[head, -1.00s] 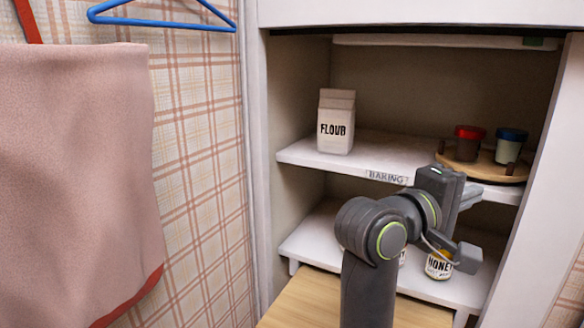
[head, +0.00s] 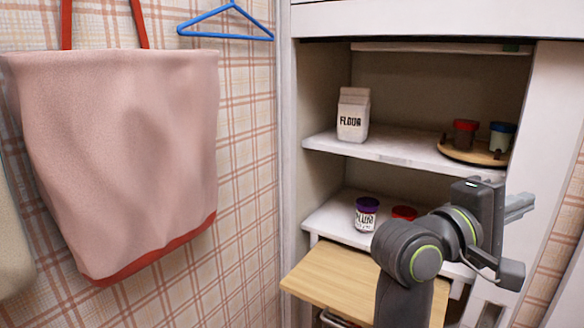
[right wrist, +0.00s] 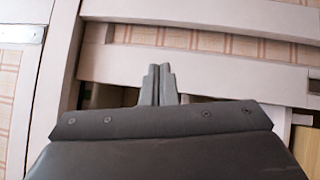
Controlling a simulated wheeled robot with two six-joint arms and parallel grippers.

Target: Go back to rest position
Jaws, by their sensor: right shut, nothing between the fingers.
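My right gripper (head: 522,204) is at the right side of the head view, in front of the cupboard's right edge. Its fingers point right and hold nothing. In the right wrist view its two fingers (right wrist: 159,84) lie together, with pale framed panels beyond them. My right arm covers part of the lower shelf. My left gripper is in neither view.
The cupboard has an upper shelf (head: 390,150) with a flour carton (head: 353,114) and a round wooden tray (head: 458,154) bearing two jars. A purple-lidded jar (head: 366,214) and a red-lidded jar (head: 404,213) stand lower. A wooden board (head: 330,278) juts out below. A pink bag (head: 120,160) hangs left.

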